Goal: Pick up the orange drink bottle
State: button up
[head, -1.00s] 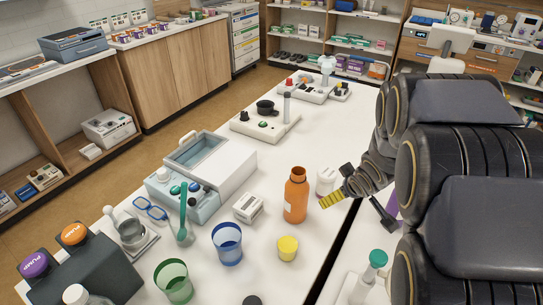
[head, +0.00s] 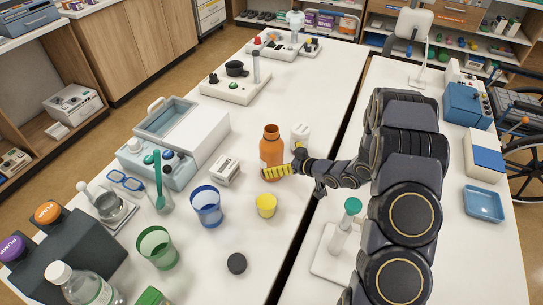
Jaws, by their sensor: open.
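The orange drink bottle (head: 270,149) stands upright and open-topped on the white table in the head view. My gripper (head: 285,163) reaches in from the right at about the bottle's lower body. Its yellow-and-black striped finger crosses in front of the bottle's lower right part. The other finger is dark and partly hidden, on the side nearer the white container. The gripper is open. Whether a finger touches the bottle, I cannot tell.
A small white container (head: 300,137) stands close behind the gripper, right of the bottle. A yellow cup (head: 266,205) and a blue cup (head: 207,206) stand in front. A white box (head: 224,170) is to the left. A dark gap (head: 300,228) separates the tables.

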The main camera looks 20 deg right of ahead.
aim_at(280, 157)
jog(key=x, duration=0.3)
jog(key=shift+w, duration=0.3)
jog(key=c, duration=1.2)
jog(key=shift+o, duration=0.2)
